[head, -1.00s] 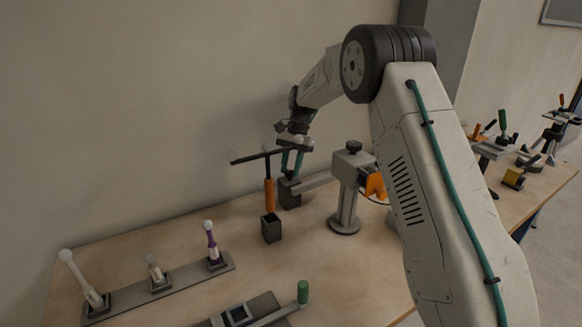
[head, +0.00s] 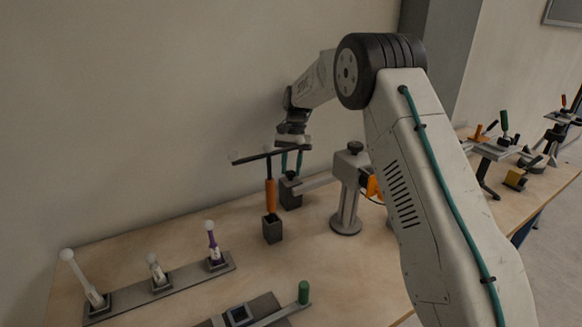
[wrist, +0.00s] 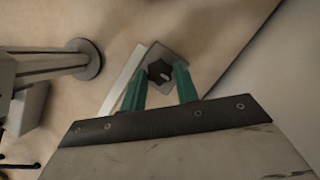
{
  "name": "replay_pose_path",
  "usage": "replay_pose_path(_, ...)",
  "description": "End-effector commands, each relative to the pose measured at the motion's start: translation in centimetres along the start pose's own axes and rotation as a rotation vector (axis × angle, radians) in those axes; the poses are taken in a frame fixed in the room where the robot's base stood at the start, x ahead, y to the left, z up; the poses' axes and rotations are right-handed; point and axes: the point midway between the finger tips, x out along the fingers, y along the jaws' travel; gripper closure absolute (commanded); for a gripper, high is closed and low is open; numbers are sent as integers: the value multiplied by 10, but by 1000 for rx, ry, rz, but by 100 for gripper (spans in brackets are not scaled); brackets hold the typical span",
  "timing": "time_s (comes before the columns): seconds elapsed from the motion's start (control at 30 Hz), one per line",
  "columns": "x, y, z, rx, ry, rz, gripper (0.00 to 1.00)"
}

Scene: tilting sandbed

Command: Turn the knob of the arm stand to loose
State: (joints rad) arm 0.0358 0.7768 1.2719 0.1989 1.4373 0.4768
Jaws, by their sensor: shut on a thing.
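A small dark knob (head: 290,175) sits on the block, and in the wrist view the dark, lobed knob (wrist: 158,72) carries a pale mark. My gripper (head: 291,171) points down over the block with its teal fingers on either side of the knob, shut on it. The fingers (wrist: 160,75) also show in the wrist view. Whether the knob stands at loose cannot be read.
A black-topped T-shaped tool with an orange handle (head: 270,195) stands in a dark holder (head: 272,230), close in front of my gripper. Another dark knob (head: 355,147) tops the stand's post. A plate with several levers (head: 188,278) lies front left. The wall is close behind.

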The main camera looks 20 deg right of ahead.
Motion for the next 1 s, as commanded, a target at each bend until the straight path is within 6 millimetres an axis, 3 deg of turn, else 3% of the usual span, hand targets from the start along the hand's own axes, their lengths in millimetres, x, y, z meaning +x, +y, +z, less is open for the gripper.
replay_pose_path(0.03, 0, 0, 0, 0, 0, 1, 67)
replay_pose_path(0.1, 0, 0, 0, 0, 0, 1, 48)
replay_pose_path(0.47, -5, 0, 0, 0, 1, -1, 48)
replay_pose_path(0.8, -59, 0, -1, 0, 2, -1, 48)
replay_pose_path(1.0, -76, 0, 0, 0, 0, 0, 48)
